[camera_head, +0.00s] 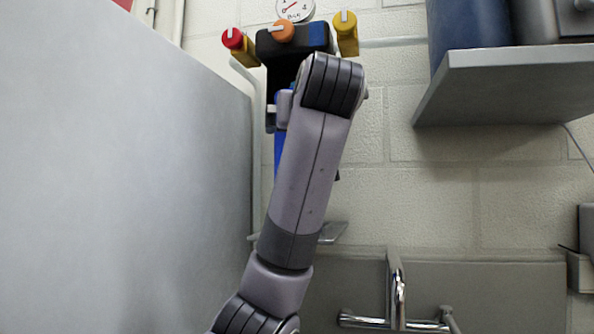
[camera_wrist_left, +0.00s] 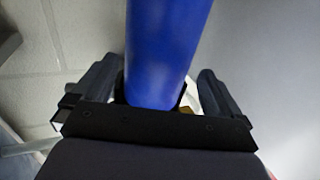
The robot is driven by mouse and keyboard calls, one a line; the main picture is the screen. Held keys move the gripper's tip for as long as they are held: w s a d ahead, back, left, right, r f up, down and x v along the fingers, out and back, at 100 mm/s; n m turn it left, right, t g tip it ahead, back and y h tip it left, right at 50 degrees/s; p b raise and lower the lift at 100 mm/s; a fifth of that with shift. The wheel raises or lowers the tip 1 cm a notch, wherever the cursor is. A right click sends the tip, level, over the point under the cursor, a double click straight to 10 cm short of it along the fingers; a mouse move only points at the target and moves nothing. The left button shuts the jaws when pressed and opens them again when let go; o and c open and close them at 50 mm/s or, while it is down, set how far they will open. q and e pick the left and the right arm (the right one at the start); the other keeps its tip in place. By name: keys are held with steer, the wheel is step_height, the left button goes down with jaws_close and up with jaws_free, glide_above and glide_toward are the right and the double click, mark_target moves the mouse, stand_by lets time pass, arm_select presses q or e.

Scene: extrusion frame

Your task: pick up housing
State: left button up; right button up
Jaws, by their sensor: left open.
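The blue cylindrical housing (camera_head: 279,152) hangs upright below a black filter head (camera_head: 290,40) on the wall. My left arm covers most of it in the head view. In the left wrist view the housing (camera_wrist_left: 165,40) runs down between the two dark fingers of my left gripper (camera_wrist_left: 156,90). The gripper is open, with one finger on each side of the housing. The right-hand finger stands apart from it; whether the left-hand one touches is unclear. The gripper is mostly hidden in the head view. My right gripper is not in view.
A red knob (camera_head: 232,38), an orange knob (camera_head: 283,31) and a yellow knob (camera_head: 346,33) sit around the filter head, below a gauge (camera_head: 295,8). A grey panel (camera_head: 110,180) stands close on the left. A shelf (camera_head: 510,85) juts out upper right, above a chrome faucet (camera_head: 397,290).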

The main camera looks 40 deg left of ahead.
arm_select(q)
steer(key=p+x, duration=0.2)
steer(key=x, duration=0.4)
steer(key=shift+w+a+r, duration=0.15)
steer(key=shift+w+r, duration=0.1)
steer(key=c, duration=1.5)
